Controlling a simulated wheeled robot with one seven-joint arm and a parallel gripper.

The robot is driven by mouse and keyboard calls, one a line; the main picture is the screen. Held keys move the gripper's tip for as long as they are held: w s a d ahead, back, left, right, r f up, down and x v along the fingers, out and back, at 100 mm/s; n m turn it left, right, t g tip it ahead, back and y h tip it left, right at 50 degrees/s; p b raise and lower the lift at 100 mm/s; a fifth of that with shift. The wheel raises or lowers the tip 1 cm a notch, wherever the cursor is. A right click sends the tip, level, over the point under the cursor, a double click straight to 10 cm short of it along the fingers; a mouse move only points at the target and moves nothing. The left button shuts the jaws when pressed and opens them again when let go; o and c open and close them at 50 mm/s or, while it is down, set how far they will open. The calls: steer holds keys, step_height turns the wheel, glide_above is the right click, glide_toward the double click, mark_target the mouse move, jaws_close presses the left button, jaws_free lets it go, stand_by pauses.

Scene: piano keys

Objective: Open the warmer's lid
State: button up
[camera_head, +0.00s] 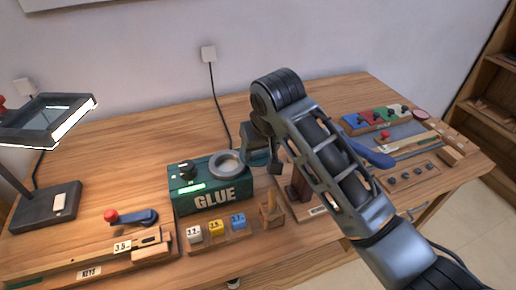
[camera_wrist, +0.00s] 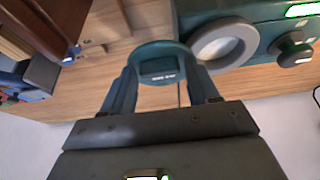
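The warmer (camera_head: 212,185) is a dark green box marked GLUE, with a grey ring (camera_head: 228,164) around its pot opening. In the wrist view the ring (camera_wrist: 224,46) is uncovered and the pale pot inside shows. The warmer's lid (camera_wrist: 160,60), a round teal disc with a small dark block on it, is beside the ring, off the opening. My gripper (camera_wrist: 163,80) has its fingers at both sides of the lid and appears to hold it. In the head view my gripper (camera_head: 261,160) is just right of the ring, and the lid is mostly hidden there.
A black knob (camera_head: 187,169) stands on the warmer's left part. Numbered blocks (camera_head: 216,228) and a small wooden piece (camera_head: 271,210) are in front. A brown upright block (camera_head: 298,186) is close right of my gripper. A lamp (camera_head: 45,122) stands left; the back table is clear.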

steer(key=shift+o, duration=1.2)
steer(key=v, duration=0.7)
steer(key=shift+r, duration=0.35)
steer(key=shift+s, duration=0.25)
